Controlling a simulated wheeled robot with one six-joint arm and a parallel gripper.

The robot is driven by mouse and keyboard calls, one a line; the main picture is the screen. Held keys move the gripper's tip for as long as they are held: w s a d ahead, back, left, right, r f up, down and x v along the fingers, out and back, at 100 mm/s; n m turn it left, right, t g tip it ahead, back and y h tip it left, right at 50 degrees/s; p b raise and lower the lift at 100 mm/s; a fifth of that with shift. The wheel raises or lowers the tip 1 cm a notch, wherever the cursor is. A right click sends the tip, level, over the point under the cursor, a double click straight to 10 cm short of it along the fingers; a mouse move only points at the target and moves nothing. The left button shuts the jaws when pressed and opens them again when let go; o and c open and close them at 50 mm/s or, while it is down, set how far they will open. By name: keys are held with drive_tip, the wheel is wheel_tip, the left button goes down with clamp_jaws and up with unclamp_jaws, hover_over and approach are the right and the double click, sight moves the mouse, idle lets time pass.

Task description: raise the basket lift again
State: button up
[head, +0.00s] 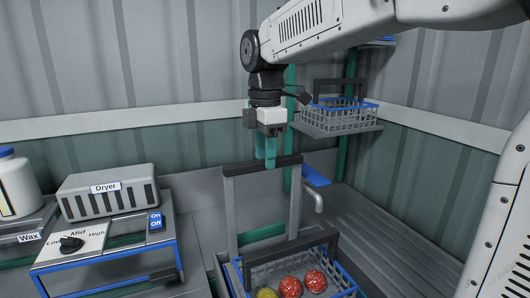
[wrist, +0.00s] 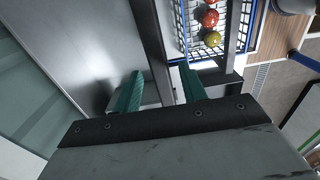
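The basket lift shows as a tall grey frame with a black crossbar (head: 262,165), rising from a blue-rimmed wire basket (head: 258,276) low in front. The basket holds two red tomatoes (head: 303,283) and one yellow one (head: 267,293). My gripper (head: 265,150) points down with its teal fingertips at the crossbar. In the wrist view my gripper (wrist: 160,90) has its fingers apart, with a grey upright (wrist: 152,40) running into the gap between them. I cannot tell whether the fingers touch the frame.
A second wire basket (head: 338,118) stands on a raised shelf at the right, beside a green post (head: 287,175).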

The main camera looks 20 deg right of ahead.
wheel_tip(320, 180, up, 8)
drive_tip(key=shift+f, duration=0.1)
idle(0.4)
drive_tip(key=s+d+f+m, duration=0.2)
drive_tip(key=s+f+m, duration=0.6)
drive_tip(key=s, duration=0.4)
drive_tip(key=s+d+f+m+t, duration=0.1)
drive_tip(key=s+d+f+m, duration=0.1)
drive_tip(key=s+f+m, duration=0.7)
drive_tip(key=s+m, duration=0.1)
drive_tip(key=s, duration=0.3)
drive_tip(key=shift+f, duration=0.3)
idle(0.9)
